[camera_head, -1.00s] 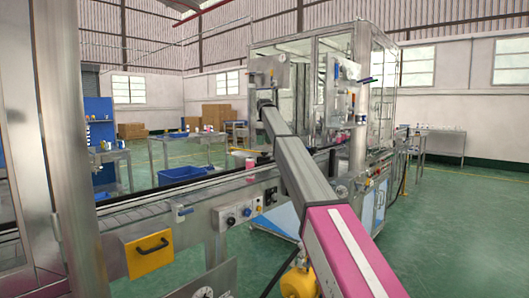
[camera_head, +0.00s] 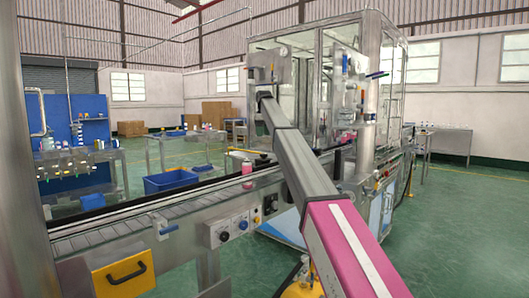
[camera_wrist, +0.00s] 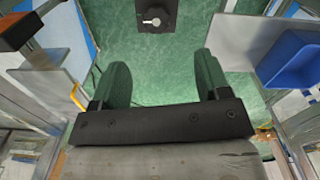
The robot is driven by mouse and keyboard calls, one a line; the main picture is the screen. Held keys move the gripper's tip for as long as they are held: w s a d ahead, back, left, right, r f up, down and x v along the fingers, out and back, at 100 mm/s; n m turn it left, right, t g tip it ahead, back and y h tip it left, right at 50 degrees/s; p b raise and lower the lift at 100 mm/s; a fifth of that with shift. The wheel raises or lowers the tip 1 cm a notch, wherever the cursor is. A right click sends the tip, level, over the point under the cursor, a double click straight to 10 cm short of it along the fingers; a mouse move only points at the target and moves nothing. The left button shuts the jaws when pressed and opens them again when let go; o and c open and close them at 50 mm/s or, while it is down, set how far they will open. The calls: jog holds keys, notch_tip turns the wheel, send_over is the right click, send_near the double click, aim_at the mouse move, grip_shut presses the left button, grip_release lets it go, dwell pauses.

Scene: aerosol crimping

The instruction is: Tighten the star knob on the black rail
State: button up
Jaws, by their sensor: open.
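My arm reaches forward in the head view, and its far end is by the machine's upright plates, where my gripper cannot be made out. In the wrist view my gripper (camera_wrist: 160,80) is open, with two dark green fingers wide apart and nothing between them. A long dark rail (camera_head: 200,184) runs along the conveyor in the head view. I cannot pick out a star knob on it for certain. A black square block with a pale round piece (camera_wrist: 155,17) shows beyond the fingers in the wrist view; I cannot tell whether it is the knob's mount.
The conveyor (camera_head: 140,220) runs across the front left, with a control box (camera_head: 232,228) and yellow drawer (camera_head: 124,276). A pink can (camera_head: 246,168) stands by it. A glazed cabinet (camera_head: 350,50) stands behind. A blue bin (camera_wrist: 295,58) is at the wrist view's right. Green floor is open at right.

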aim_at(264, 154)
jog(key=f, duration=1.1)
jog(key=shift+w, duration=0.35)
jog(key=shift+r, duration=0.1)
jog(key=c, duration=0.9)
